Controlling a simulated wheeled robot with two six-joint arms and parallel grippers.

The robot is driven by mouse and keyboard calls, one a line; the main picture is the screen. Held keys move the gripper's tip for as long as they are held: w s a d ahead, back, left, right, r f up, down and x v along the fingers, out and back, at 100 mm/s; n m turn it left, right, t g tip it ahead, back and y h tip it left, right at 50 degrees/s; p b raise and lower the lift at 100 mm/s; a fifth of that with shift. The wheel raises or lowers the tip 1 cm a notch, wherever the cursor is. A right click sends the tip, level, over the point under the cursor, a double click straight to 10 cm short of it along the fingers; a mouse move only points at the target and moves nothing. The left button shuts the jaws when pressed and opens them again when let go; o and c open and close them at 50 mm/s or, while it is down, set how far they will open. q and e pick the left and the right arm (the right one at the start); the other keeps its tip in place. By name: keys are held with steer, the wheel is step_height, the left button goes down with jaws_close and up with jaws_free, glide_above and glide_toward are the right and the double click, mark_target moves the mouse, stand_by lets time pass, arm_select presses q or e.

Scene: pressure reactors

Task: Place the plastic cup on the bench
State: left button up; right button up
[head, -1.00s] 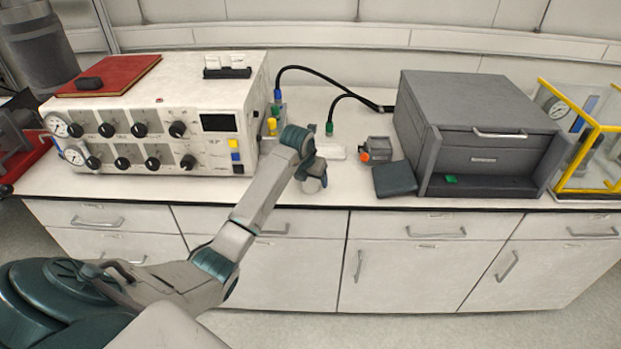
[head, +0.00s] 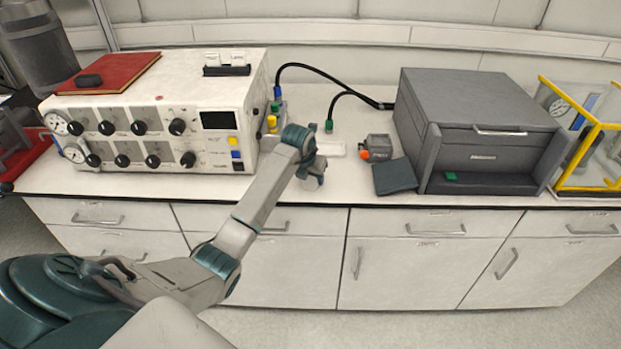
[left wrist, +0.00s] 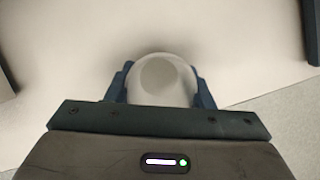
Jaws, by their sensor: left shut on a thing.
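My left gripper (head: 312,178) hangs over the front edge zone of the white bench (head: 130,185), pointing down, right of the control box. In the left wrist view its dark blue fingers (left wrist: 163,84) are shut around a pale plastic cup (left wrist: 165,76), one finger on each side, with the cup's round rim facing the camera. In the head view the wrist mostly hides the cup. The wrist view shows the pale bench top beyond the cup and its edge at lower right. Whether the cup touches the bench cannot be told. My right gripper is not in view.
A white control box (head: 165,115) with a red book (head: 115,72) stands left. A grey cabinet (head: 475,110), a dark pad (head: 394,177), and a small grey-orange device (head: 376,147) are right.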

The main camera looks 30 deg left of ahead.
arm_select(q)
steer(key=shift+r, duration=0.35)
step_height(320, 180, up, 2)
steer(key=shift+r+b, duration=0.2)
steer(key=shift+b, duration=0.7)
steer(key=s+d+b, duration=0.2)
steer(key=s+d, duration=0.2)
steer(key=s, duration=0.2)
steer(key=s+d+r+b, duration=0.1)
steer(key=s+d, duration=0.4)
steer(key=s, duration=0.2)
steer(key=shift+s+r+b, duration=0.15)
steer(key=shift+r+b, duration=0.1)
steer(key=shift+b, duration=0.1)
